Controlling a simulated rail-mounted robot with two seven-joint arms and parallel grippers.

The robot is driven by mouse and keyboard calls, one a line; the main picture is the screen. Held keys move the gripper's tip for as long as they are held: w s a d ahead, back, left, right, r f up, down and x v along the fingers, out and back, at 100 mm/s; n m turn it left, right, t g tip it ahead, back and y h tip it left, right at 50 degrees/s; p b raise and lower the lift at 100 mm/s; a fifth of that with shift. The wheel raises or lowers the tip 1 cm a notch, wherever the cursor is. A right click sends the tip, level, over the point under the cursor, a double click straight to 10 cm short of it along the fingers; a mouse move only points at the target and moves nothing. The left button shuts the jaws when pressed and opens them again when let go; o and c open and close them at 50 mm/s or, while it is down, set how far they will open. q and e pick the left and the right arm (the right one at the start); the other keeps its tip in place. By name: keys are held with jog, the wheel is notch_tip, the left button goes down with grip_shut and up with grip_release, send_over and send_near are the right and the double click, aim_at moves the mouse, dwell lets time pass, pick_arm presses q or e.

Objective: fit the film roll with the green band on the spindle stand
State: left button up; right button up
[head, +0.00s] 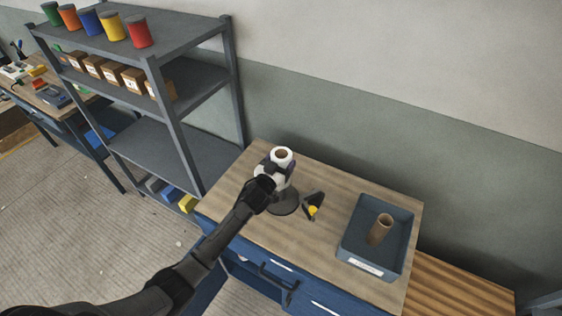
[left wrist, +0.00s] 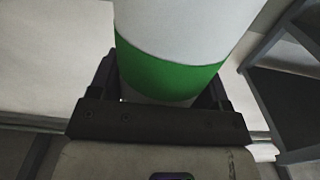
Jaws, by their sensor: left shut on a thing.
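The film roll (head: 283,156), white with a brown core, is upright on the wooden-topped workbench's side. In the left wrist view its green band (left wrist: 165,76) shows between the fingers. My left gripper (head: 271,173) is shut on the roll from the near left. The spindle stand (head: 285,204) shows as a dark round base directly below the roll. Its spindle is hidden, so I cannot tell whether the roll is around it or above it. My right gripper is not in view.
A black tape dispenser with a yellow part (head: 313,207) stands just right of the stand. A blue tray (head: 352,250) farther right holds a brown cardboard tube (head: 381,229). A grey shelf unit (head: 175,107) with colored cans and boxes stands at left. Bare benchtop lies in front.

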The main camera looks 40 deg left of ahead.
pick_arm(q)
jog(key=shift+f+b, duration=1.3)
jog(key=shift+f, duration=0.45)
jog(key=shift+f, duration=0.25)
jog(key=shift+f+b, duration=0.1)
jog(key=shift+b, duration=0.2)
jog(key=shift+f, duration=0.25)
jog(key=shift+f+b, duration=0.9)
jog(key=shift+f, duration=0.1)
jog(key=shift+f+b, duration=0.35)
jog(key=shift+b, duration=0.05)
jog(key=shift+f, duration=0.35)
